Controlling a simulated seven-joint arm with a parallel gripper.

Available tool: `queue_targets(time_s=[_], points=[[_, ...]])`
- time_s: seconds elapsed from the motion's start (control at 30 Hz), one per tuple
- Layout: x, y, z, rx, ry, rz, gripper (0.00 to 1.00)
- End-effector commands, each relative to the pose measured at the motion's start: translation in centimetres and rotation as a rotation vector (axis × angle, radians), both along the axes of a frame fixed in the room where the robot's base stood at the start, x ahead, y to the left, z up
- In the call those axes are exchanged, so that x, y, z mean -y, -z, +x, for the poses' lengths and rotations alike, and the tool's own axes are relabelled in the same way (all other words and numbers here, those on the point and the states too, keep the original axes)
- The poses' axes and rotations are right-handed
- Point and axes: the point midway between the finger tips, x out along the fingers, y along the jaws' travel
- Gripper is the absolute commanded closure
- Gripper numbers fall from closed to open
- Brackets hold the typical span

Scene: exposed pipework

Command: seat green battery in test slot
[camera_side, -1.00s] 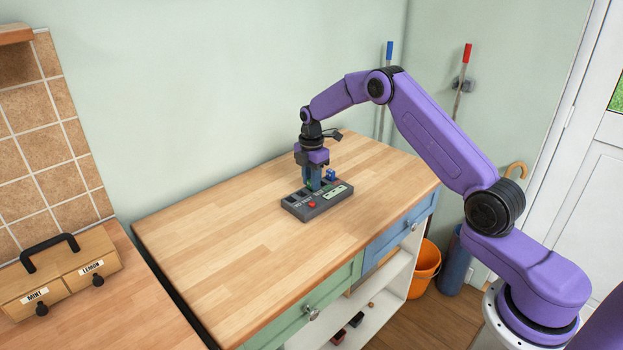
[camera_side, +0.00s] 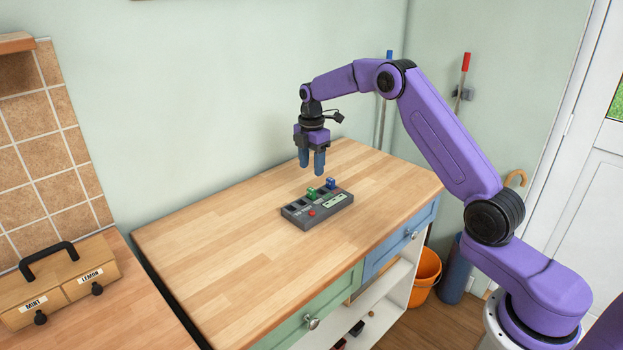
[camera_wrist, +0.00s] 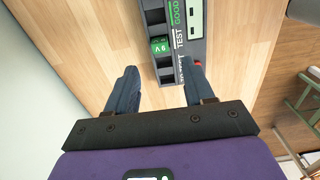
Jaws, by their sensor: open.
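The green battery (camera_side: 310,194) stands upright in a slot of the grey tester box (camera_side: 330,211) on the wooden counter. In the wrist view the battery (camera_wrist: 160,47) shows its green top marked 9V, in the slot beside the word TEST on the tester (camera_wrist: 178,62). My gripper (camera_side: 312,172) is open and empty above the tester, clear of the battery. Its two blue-grey fingers (camera_wrist: 158,82) are spread apart in the wrist view. How deep the battery sits is hard to tell.
A blue battery (camera_side: 331,184) stands at the tester's back edge. A red button (camera_side: 311,213) is on its front. The counter (camera_side: 230,240) around it is clear. A wooden box labelled MINT and LEMON (camera_side: 60,281) stands on the left counter.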

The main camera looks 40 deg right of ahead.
Motion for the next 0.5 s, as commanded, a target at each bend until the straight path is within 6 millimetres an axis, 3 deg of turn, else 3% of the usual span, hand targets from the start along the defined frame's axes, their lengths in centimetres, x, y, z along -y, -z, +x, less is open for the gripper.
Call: queue_targets(time_s=[0.2,0.5], points=[[0.0,-3.1,0.1,0.002,-0.001,0.000,0.47],[-0.1,-4.0,0.0,0.000,0.000,0.000,0.47]])
